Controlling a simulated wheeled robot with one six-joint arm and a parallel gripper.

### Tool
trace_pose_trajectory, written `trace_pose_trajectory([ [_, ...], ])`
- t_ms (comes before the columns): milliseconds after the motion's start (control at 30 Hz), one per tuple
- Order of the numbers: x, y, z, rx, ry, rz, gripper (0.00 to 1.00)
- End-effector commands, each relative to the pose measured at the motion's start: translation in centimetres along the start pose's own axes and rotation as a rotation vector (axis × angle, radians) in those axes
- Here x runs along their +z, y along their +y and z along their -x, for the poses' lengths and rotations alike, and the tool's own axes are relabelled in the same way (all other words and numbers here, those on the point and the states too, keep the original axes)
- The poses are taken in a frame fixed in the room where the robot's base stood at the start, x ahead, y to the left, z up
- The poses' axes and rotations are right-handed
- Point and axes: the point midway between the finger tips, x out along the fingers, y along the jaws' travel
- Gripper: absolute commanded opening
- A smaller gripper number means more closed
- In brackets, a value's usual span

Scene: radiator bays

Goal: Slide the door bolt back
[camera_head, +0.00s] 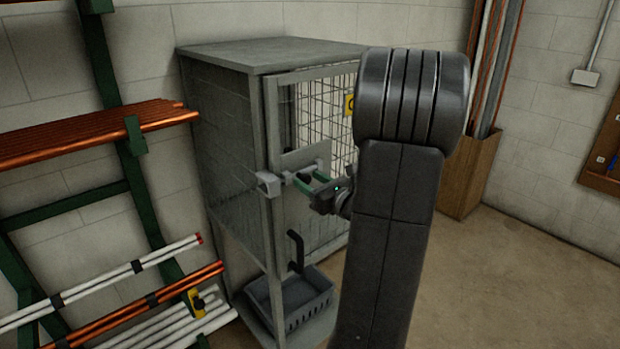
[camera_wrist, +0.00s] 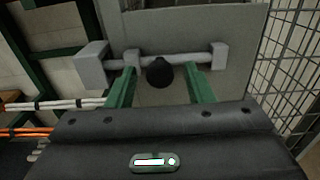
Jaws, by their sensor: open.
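The door bolt (camera_wrist: 190,61) is a grey horizontal rod with a round black knob (camera_wrist: 160,72), carried in brackets on the door's grey plate. At its left is a grey block-like keeper (camera_wrist: 91,66), which also shows on the cage frame in the head view (camera_head: 268,184). The rod's left end meets the keeper in the wrist view. My gripper (camera_wrist: 158,78) has green fingers, open, one on each side of the knob with gaps between. In the head view my gripper (camera_head: 312,182) is at the bolt, and my arm hides part of the door.
The grey mesh cage (camera_head: 228,150) stands against the wall, with a black door handle (camera_head: 295,251) below the bolt and a grey basket (camera_head: 300,300) at the bottom. A green rack (camera_head: 150,190) with copper and white pipes is at left. Floor at right is clear.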

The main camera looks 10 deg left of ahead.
Motion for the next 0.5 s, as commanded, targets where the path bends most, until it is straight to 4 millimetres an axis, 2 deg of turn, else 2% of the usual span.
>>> trace_pose_trajectory([
  [367, -0.04, -0.01, -0.66, -0.001, 0.000, 0.000, 0.47],
  [500, -0.03, 0.00, -0.65, -0.001, 0.000, 0.000, 0.22],
])
